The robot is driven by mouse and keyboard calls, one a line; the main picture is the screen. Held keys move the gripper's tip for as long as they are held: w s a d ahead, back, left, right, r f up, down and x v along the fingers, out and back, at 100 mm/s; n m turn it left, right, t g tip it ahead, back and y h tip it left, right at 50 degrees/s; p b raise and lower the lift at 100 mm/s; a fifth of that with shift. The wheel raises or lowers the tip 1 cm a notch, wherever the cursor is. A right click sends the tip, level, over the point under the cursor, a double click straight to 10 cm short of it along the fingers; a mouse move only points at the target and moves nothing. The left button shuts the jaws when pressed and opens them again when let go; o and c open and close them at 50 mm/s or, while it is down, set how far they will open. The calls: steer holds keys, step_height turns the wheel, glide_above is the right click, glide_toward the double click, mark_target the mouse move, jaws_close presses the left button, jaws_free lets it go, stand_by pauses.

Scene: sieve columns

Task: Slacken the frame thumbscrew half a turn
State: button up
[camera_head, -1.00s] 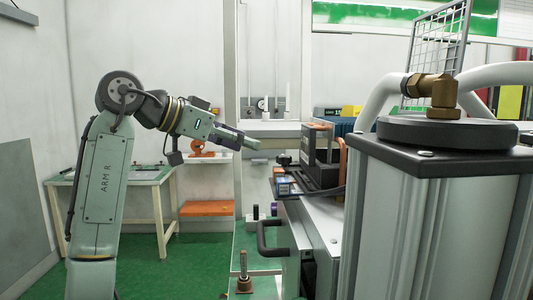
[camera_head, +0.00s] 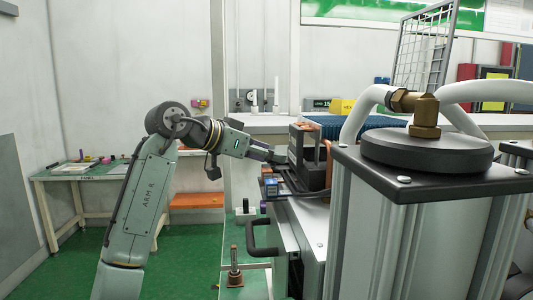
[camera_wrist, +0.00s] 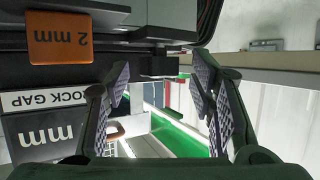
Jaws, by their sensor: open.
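My gripper (camera_head: 282,157) reaches right to the dark frame unit (camera_head: 310,158) on the bench in the head view. In the wrist view my gripper (camera_wrist: 161,95) is open, with a padded finger on each side and nothing between the tips. A small dark block (camera_wrist: 159,68) shows beyond the fingertips, roughly centred between them. It may be the frame thumbscrew, but I cannot tell for sure. An orange tag marked 2 mm (camera_wrist: 62,42) and a plate lettered OCK GAP (camera_wrist: 45,99) are at the left, both upside down.
A large pale column with a black cap (camera_head: 427,150) and brass fitting (camera_head: 425,115) stands at the right foreground. A black handle (camera_head: 262,240) juts from the cabinet below the frame unit. A work table (camera_head: 95,170) stands at the left.

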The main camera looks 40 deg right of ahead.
steer(key=shift+c, duration=0.2)
steer(key=c, duration=1.1)
steer(key=shift+n+t+b, duration=0.3)
steer(key=shift+b, duration=0.05)
steer(key=n+t+b, duration=0.2)
steer(key=t, duration=0.1)
steer(key=shift+s+f, duration=0.1)
steer(key=shift+s, duration=0.2)
steer(key=shift+s+d+n+t+y+b, duration=0.15)
steer(key=shift+n+t+y+b, duration=0.35)
steer(key=shift+n+t, duration=0.75)
steer(key=shift+s+n+t+y+b, duration=0.1)
steer(key=shift+n+t+y+b, duration=0.2)
steer(key=shift+n+t+y, duration=0.65)
steer(key=shift+n+t, duration=0.4)
steer(key=o, duration=1.1)
